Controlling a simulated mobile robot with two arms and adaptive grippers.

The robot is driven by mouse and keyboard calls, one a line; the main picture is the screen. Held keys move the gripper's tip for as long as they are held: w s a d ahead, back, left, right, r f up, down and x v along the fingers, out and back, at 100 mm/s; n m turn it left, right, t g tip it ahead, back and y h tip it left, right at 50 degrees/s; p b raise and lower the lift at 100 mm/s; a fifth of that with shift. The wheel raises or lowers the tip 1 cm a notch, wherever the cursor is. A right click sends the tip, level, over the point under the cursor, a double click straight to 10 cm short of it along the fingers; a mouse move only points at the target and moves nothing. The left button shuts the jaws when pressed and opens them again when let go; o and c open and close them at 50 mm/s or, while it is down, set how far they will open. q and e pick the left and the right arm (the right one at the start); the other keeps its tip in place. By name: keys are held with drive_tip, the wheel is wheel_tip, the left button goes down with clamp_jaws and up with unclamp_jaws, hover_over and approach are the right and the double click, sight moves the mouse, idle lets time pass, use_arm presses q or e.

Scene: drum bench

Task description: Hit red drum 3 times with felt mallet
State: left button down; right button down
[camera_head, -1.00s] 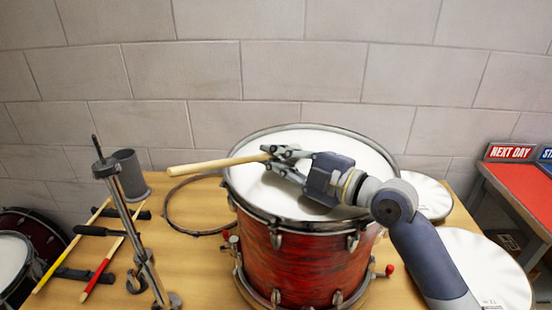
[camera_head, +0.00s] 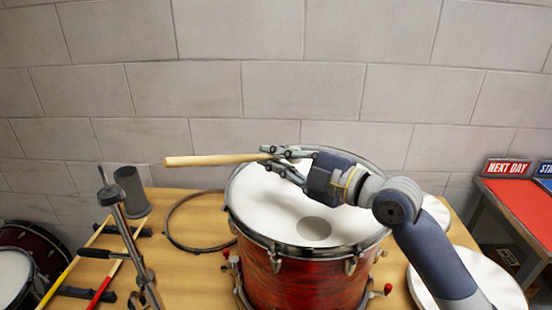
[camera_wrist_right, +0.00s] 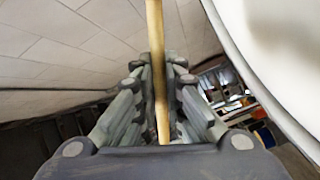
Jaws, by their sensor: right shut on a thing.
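The red drum (camera_head: 312,283) stands upright on the bench with its white head (camera_head: 268,214) facing up and a grey round patch (camera_head: 314,228) on it. My right gripper (camera_head: 272,157) is above the far part of the drum head. It is shut on a pale wooden stick (camera_head: 210,160), the mallet's handle, which points left beyond the drum rim. No felt head shows; that end of the mallet cannot be made out. In the right wrist view the stick (camera_wrist_right: 156,60) runs between the fingers. My left gripper is not in view.
Left of the drum are a hoop (camera_head: 178,230), a dark cup (camera_head: 131,190), a metal stand (camera_head: 125,230), and yellow (camera_head: 62,280) and red (camera_head: 102,290) tipped sticks. White round heads lie right of the drum. A red-topped table (camera_head: 520,205) stands further right.

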drive_tip(key=shift+r, duration=0.2)
drive_tip(key=shift+f, duration=0.1)
wheel_tip(320, 180, down, 6)
drive_tip(key=b, duration=0.5)
drive_tip(key=shift+r, duration=0.2)
wheel_tip(320, 180, up, 7)
drive_tip(key=p, duration=0.4)
drive_tip(key=shift+f+p, duration=0.2)
drive_tip(key=shift+p, duration=0.1)
drive_tip(key=shift+w+f, duration=0.1)
drive_tip(key=shift+w+a+f, duration=0.2)
drive_tip(key=shift+w+a, duration=0.05)
drive_tip(key=shift+a, duration=0.15)
drive_tip(key=shift+w+a+f, duration=0.15)
drive_tip(key=shift+w+a, duration=0.05)
drive_tip(key=shift+a, duration=0.2)
